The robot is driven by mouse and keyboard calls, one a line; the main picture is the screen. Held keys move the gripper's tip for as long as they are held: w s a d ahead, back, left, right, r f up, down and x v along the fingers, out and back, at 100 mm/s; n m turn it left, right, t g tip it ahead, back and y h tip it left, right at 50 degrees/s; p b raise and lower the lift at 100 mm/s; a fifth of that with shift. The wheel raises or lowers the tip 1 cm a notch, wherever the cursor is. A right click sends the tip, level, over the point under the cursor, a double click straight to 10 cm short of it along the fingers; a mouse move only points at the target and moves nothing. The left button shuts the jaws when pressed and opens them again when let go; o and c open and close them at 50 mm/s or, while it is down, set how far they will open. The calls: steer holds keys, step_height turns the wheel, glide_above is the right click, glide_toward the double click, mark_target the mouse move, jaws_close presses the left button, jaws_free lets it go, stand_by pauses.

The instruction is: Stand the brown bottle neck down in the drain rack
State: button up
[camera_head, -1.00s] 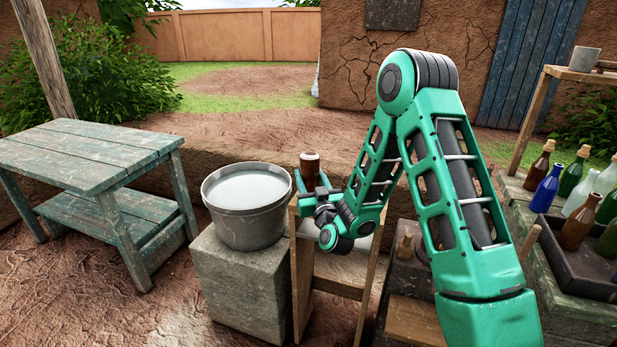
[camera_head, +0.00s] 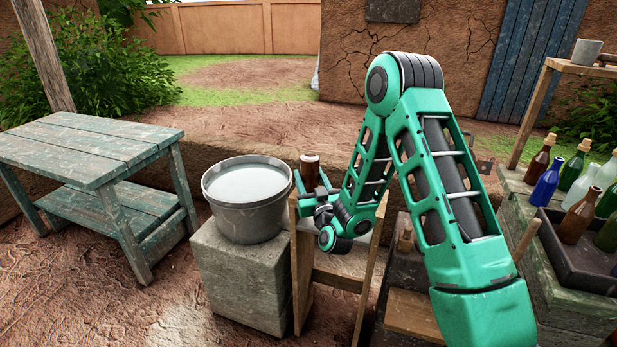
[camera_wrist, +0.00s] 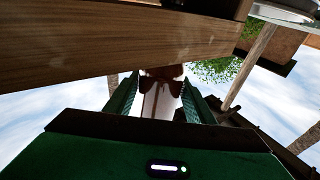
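The brown bottle (camera_head: 310,169) stands upright at the wooden stand, its broad end up and its neck hidden behind my gripper and the stand. The stand, which looks like the drain rack (camera_head: 301,280), is a wooden frame right of the bucket. My gripper (camera_head: 312,188) reaches in from the near right, its fingers on either side of the bottle. In the wrist view, the fingers look apart, with pale gaps between them and a brown shape (camera_wrist: 161,74) at their tips. Whether the fingers touch the bottle is hard to tell.
A grey bucket (camera_head: 246,210) of pale liquid stands on a stone block (camera_head: 240,280) left of the rack. A worn green table (camera_head: 90,150) is farther left. Several bottles and a dark crate (camera_head: 570,265) are at right. A wooden board (camera_wrist: 110,45) crosses close above the wrist camera.

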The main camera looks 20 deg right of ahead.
steer(key=o, duration=0.3)
steer(key=shift+o, duration=0.2)
steer(key=s+f, duration=0.1)
steer(key=s, duration=0.9)
steer(key=shift+s+f, duration=0.3)
steer(key=shift+w, duration=0.1)
